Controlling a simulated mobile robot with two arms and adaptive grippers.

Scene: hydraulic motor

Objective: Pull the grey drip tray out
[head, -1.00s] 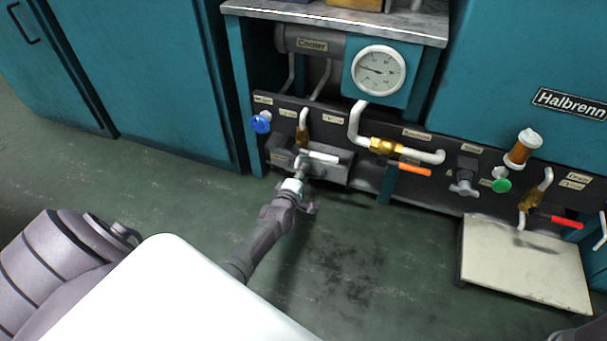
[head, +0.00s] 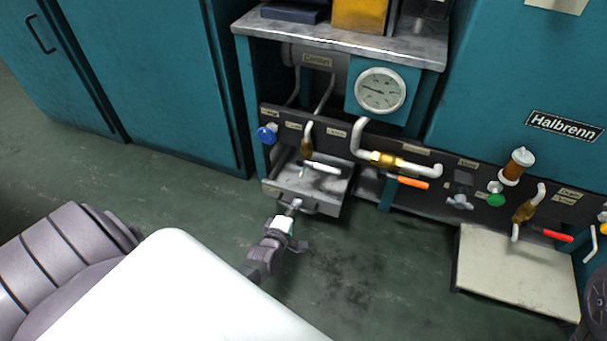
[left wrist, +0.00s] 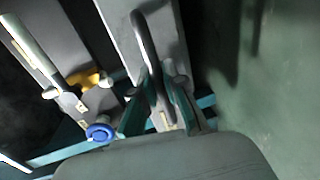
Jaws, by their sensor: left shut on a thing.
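The grey drip tray (head: 335,190) sticks out like a drawer from the dark lower panel, below the cooler and gauge, with its open top showing. Its front carries a bar handle, which shows as a dark bar (left wrist: 147,45) in the left wrist view. My left gripper (head: 293,206) is at the tray's front and shut on this handle. In the left wrist view the gripper's green fingers (left wrist: 158,92) stand on either side of the bar. The gripper hides part of the handle in the head view. My right gripper is not in view.
A white-handled valve (head: 322,167) hangs over the tray, with a blue knob (head: 267,134) to the left. An orange-handled valve (head: 412,182) is to the right. A pale plate (head: 515,270) lies further right. The green floor (head: 350,270) in front is clear.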

